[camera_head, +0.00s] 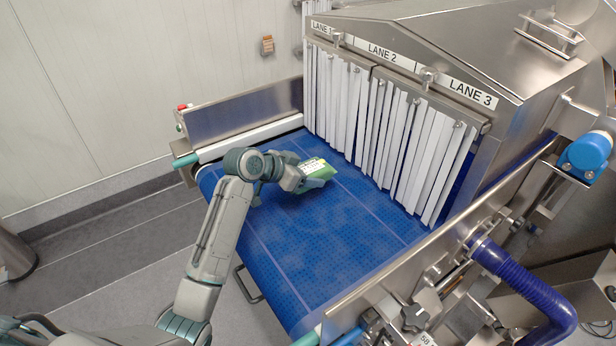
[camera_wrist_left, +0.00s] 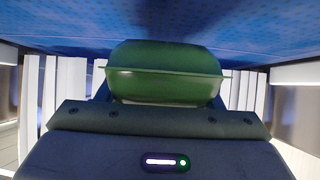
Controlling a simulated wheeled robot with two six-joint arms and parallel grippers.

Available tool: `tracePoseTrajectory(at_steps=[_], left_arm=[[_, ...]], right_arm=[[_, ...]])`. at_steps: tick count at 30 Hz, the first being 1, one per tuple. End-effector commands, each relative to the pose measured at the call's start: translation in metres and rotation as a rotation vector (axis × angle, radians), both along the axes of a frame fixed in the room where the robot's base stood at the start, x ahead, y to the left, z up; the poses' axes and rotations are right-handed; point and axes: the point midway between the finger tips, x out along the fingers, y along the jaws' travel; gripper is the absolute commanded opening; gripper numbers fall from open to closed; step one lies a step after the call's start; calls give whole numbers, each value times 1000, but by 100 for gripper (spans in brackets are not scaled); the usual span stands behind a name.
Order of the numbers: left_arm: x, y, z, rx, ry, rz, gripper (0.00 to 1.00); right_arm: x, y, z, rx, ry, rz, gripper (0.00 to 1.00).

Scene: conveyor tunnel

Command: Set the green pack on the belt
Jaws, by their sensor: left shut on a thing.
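The green pack (camera_head: 314,168) has a white label on top and is held over the blue belt (camera_head: 300,240), on the side toward the strip curtain. My left gripper (camera_head: 316,182) is shut on it. In the left wrist view the green pack (camera_wrist_left: 165,72) sits between the fingers, with the blue belt (camera_wrist_left: 60,30) close by. I cannot tell whether the pack touches the belt. My right gripper is not in view.
White strip curtains (camera_head: 380,130) hang at the tunnel mouth under signs for LANE 1, LANE 2 and LANE 3. Metal side rails (camera_head: 245,110) border the belt. A blue hose (camera_head: 525,290) is at the lower right. The near belt is clear.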

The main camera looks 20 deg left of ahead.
Motion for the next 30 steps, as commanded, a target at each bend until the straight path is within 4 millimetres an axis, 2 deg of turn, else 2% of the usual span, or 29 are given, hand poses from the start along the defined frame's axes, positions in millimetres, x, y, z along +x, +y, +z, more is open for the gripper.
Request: tracePoseTrajectory(at_steps=[4,9,12,21,22,25,30], left_arm=[[-3,-5,-4,0,1,1,19],[-3,-5,-26,0,3,1,19],[-3,-5,-34,0,0,1,19],[-2,-4,-37,1,-2,1,19],[-3,-4,-39,2,0,0,62],[-3,-4,-38,2,0,0,82],[-3,-4,-38,2,0,0,82]], right_arm=[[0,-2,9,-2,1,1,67],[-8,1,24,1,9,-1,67],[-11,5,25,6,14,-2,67],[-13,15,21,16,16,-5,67],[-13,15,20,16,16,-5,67],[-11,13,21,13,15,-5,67],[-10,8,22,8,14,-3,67]])
